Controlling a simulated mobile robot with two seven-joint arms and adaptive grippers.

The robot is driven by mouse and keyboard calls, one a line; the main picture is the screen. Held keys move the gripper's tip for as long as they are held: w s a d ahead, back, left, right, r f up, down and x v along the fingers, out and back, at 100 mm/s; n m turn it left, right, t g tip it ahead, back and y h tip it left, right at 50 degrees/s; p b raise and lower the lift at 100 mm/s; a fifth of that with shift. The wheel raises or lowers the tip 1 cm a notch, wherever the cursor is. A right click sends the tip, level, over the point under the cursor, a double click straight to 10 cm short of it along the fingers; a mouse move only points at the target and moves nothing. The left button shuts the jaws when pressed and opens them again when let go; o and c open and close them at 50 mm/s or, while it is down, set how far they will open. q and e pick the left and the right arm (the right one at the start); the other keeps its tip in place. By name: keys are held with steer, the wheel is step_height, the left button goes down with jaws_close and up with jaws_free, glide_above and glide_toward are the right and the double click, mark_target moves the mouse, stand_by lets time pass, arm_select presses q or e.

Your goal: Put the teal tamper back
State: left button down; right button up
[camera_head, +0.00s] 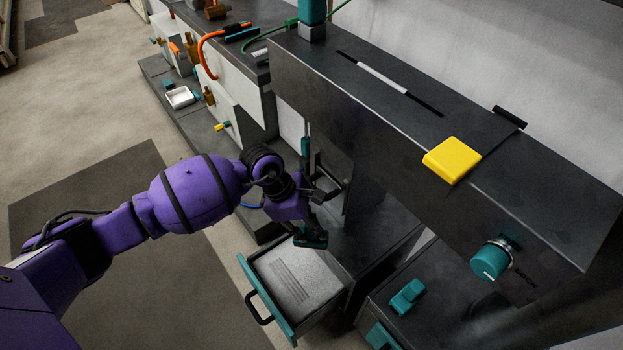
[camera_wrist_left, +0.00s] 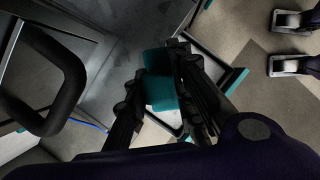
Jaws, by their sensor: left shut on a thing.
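My left gripper (camera_head: 314,224) hangs above the rear edge of an open drawer in the head view. It is shut on the teal tamper (camera_head: 311,240), which is mostly dark and partly covered by the fingers there. In the left wrist view the tamper shows as a teal block (camera_wrist_left: 160,82) between the two fingers (camera_wrist_left: 160,98). Its lower end is hard to make out. My right gripper is not in view.
The open drawer (camera_head: 241,259) has a teal front and a black handle. A black loop handle (camera_wrist_left: 78,75) is close to the gripper. The dark machine beam with a yellow block (camera_head: 451,160) and a teal knob (camera_head: 490,262) overhangs at right. Open floor lies left.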

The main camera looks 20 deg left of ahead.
arm_select(q)
steer(key=w+d+f, duration=0.1)
steer(key=d, duration=0.3)
steer(key=w+d+f+b, duration=0.1)
steer(key=d, duration=0.3)
steer(key=w+d+b, duration=0.1)
steer(key=d, duration=0.4)
steer(key=shift+w+f, duration=0.15)
steer(key=shift+f, duration=0.25)
steer(key=shift+a, duration=0.1)
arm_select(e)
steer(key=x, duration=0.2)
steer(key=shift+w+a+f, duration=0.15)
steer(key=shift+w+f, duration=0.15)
arm_select(q)
steer(key=c, duration=1.5)
jaws_free()
